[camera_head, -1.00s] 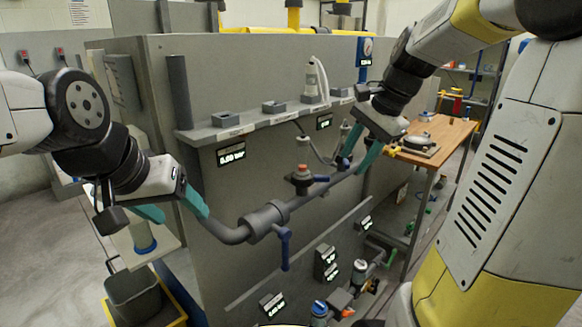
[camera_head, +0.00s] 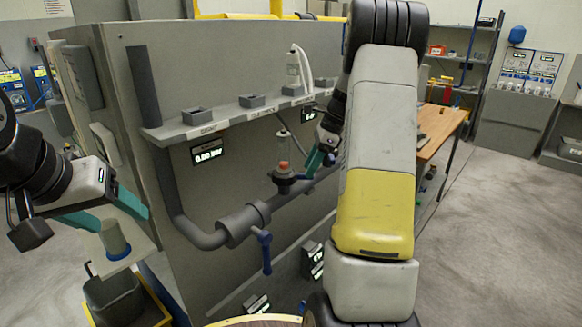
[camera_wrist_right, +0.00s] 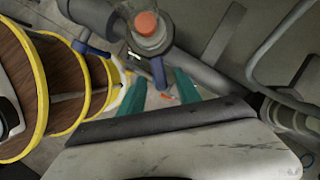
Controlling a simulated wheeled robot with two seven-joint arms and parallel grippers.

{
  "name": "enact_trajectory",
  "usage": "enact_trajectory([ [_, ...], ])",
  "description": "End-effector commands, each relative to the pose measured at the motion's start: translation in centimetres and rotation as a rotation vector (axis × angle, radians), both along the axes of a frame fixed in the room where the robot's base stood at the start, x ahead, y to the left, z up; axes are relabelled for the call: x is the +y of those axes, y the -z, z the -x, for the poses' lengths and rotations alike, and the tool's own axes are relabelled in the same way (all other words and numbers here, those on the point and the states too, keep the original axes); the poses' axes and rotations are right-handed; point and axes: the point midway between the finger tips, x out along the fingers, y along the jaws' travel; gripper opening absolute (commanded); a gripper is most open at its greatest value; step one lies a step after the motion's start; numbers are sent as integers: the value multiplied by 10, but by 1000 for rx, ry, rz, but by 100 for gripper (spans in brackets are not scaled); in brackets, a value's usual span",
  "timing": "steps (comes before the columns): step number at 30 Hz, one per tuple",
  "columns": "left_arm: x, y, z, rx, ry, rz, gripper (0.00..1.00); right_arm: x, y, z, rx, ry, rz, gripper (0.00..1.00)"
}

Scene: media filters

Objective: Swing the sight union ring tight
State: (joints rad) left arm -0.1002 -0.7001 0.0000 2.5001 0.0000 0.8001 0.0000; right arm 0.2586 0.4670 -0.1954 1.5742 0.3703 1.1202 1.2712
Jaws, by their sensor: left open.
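The grey pipe run carries a fitting with an orange-red cap (camera_head: 283,166), below a clear upright tube (camera_head: 283,148). I cannot tell for sure which part is the union ring. In the right wrist view the orange cap (camera_wrist_right: 146,23) sits on a grey round fitting (camera_wrist_right: 147,40), with a short blue lever (camera_wrist_right: 158,72) below it. My right gripper (camera_wrist_right: 160,78) is open, its teal fingers either side of that lever, with gaps showing. In the head view the right gripper (camera_head: 318,160) is just right of the capped fitting. My left gripper (camera_head: 122,222) is open and empty at the left, away from the pipe.
A larger grey union (camera_head: 243,222) and a blue valve handle (camera_head: 263,250) are on the pipe to the left. A ledge (camera_head: 240,112) with small grey blocks runs above. A wooden bench (camera_head: 440,135) stands behind my right arm. Open floor lies at the right.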

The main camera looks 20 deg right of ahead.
Motion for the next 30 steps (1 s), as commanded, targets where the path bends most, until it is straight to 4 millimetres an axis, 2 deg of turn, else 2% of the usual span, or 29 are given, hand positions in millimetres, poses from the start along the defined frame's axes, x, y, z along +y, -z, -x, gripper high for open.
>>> enact_trajectory([
  [4,0,0,0,0,0,0,64,5,12,-1,1,0,0,40],
  [13,0,0,0,0,0,0,64,6,15,-2,0,-1,0,40],
  [14,0,0,0,0,0,0,64,6,15,-2,0,-1,0,36],
  [19,0,0,0,0,0,0,64,6,15,-2,0,-1,0,3],
  [20,0,0,0,0,0,0,64,6,15,-2,0,-1,0,0],
  [30,0,0,0,0,0,0,64,6,15,-2,0,-1,0,0],
])
